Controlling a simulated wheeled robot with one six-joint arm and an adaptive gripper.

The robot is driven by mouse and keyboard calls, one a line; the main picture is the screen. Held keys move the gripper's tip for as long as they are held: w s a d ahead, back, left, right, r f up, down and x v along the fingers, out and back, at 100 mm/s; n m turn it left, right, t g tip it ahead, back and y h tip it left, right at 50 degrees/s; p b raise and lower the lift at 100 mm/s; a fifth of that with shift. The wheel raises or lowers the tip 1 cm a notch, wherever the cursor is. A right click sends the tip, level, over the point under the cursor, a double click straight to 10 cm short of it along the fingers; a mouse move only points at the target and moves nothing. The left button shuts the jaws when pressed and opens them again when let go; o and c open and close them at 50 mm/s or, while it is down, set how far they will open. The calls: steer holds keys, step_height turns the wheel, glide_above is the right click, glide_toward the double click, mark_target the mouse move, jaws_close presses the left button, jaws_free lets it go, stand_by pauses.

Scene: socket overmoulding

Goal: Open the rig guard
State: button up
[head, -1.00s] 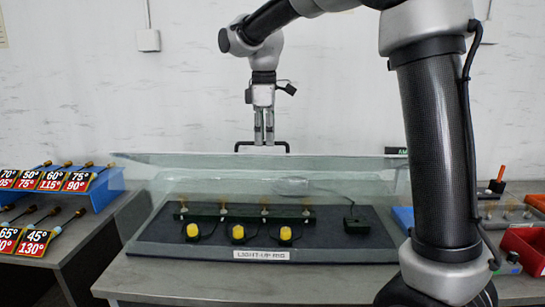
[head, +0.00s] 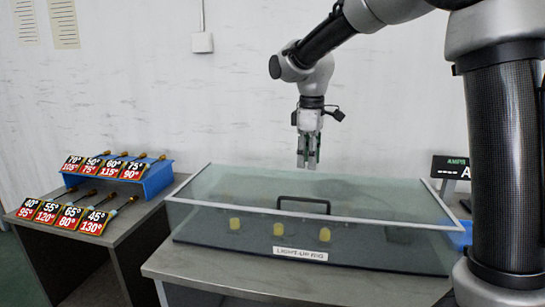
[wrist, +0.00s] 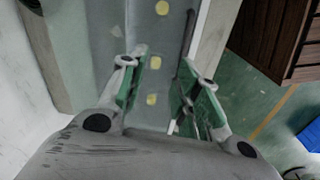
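The rig guard (head: 400,217) is a clear glass-like cover with a pale frame. It lies down over the light-up rig, whose yellow lamps (head: 278,230) show dimly through it. Its black handle (head: 303,200) stands near the front edge of the guard's top. My gripper (head: 308,166) points down above the guard, apart from the handle and empty. In the wrist view the green-padded fingers (wrist: 160,90) are spread with a gap between them. Lamps show beyond them, and a dark bar, likely the handle (wrist: 189,30), runs beside the right finger.
A side table (head: 130,222) at left holds a blue stand (head: 158,177) and several numbered cards with tools. A dark display (head: 450,168) stands at the right behind the guard. The bench front (head: 290,284) is clear.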

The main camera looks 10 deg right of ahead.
steer(key=s+d+f+m+t, duration=0.1)
steer(key=s+d+m, duration=0.6)
steer(key=s, duration=0.5)
steer(key=s+d+m+t, duration=0.1)
steer(key=s+d+m, duration=0.3)
steer(key=s+d, duration=0.65)
steer(key=n, duration=1.3)
glide_toward(306, 200)
steer(key=w, duration=0.1)
steer(key=shift+g, duration=0.4)
steer(key=f, duration=0.2)
steer(key=w+f, duration=0.1)
steer(key=f, duration=0.4)
steer(key=shift+w+d+f, duration=0.1)
steer(key=shift+w+f, duration=0.15)
jaws_close()
